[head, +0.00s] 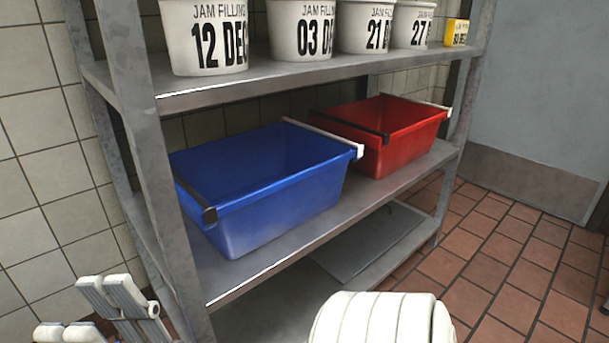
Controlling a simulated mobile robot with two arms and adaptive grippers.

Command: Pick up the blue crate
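The blue crate (275,207) stands upright on the middle shelf of a grey metal rack. It looks empty, with a dark handle at its left end and a pale handle at its right end. No gripper touches it. White parts of my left gripper (122,303) show at the lower left, in front of the rack and below the crate.
A red crate (402,140) stands just right of the blue one on the same shelf (330,232). White jam tubs (302,28) and a small yellow tub (456,33) stand on the shelf above. A rack post (150,150) rises at the left.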

